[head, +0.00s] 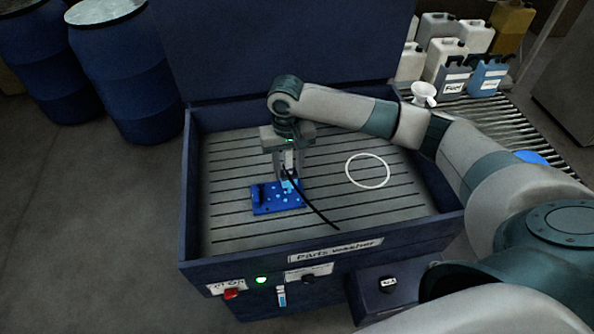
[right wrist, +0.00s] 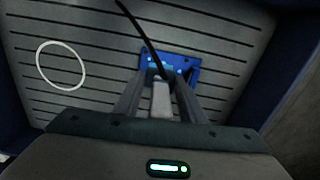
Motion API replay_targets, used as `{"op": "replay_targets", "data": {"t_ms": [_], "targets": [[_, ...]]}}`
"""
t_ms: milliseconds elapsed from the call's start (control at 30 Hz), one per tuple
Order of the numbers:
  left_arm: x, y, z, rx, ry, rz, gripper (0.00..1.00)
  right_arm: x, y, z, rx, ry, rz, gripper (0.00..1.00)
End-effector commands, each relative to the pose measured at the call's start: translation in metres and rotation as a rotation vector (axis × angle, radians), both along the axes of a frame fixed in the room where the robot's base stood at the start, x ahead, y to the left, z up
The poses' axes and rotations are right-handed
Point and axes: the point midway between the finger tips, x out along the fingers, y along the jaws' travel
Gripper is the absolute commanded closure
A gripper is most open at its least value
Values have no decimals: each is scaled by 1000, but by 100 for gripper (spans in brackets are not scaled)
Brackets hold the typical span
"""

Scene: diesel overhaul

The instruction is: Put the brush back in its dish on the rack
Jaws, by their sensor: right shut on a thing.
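My right gripper (head: 288,167) points down inside the parts washer and is shut on the brush. The brush's pale handle (right wrist: 161,99) shows between the fingers in the right wrist view. A light blue end of the brush (head: 290,185) is at the blue plate (head: 268,199); I cannot tell whether they touch. A thin black hose or cord (head: 320,213) trails from the brush area toward the front right. A round blue dish-like thing (head: 530,157) lies on the roller rack (head: 510,125) at right, partly hidden by my right arm. My left gripper is not in view.
The parts washer (head: 195,240) has raised walls around a slatted floor. A white ring (head: 367,170) lies on its right side. Blue drums (head: 125,75) stand at left.

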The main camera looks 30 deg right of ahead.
Motion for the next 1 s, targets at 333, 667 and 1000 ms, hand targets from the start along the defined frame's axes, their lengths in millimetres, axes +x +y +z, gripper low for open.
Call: {"op": "replay_targets", "data": {"t_ms": [333, 667, 1000], "targets": [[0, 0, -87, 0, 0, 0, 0, -73, 46, 19, -1, -7, 146, 85], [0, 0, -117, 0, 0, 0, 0, -122, 48, 29, 0, -2, 227, 85], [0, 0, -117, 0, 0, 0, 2, -125, 48, 32, 0, 0, 232, 85]]}}
